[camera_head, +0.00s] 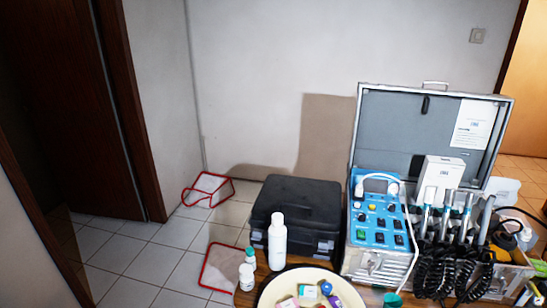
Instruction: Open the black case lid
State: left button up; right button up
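The black case (297,212) stands on the table in the head view, left of the blue control unit. Its lid is shut. Neither of my grippers shows in this view.
A blue control panel (379,230) sits in an open silver case with a raised grey lid (428,128). Handpieces with black coiled cords (455,270) are at right. A cream bowl (270,294) of small items and small bottles (246,275) are in front. Red-framed objects (207,190) lie on the floor.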

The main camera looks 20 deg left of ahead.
aim_at(306, 203)
jog(key=i+j+z, duration=0.1)
jog(key=j+z, duration=0.2)
jog(key=j, duration=0.95)
jog(key=j+z, duration=0.25)
jog(key=j, duration=0.95)
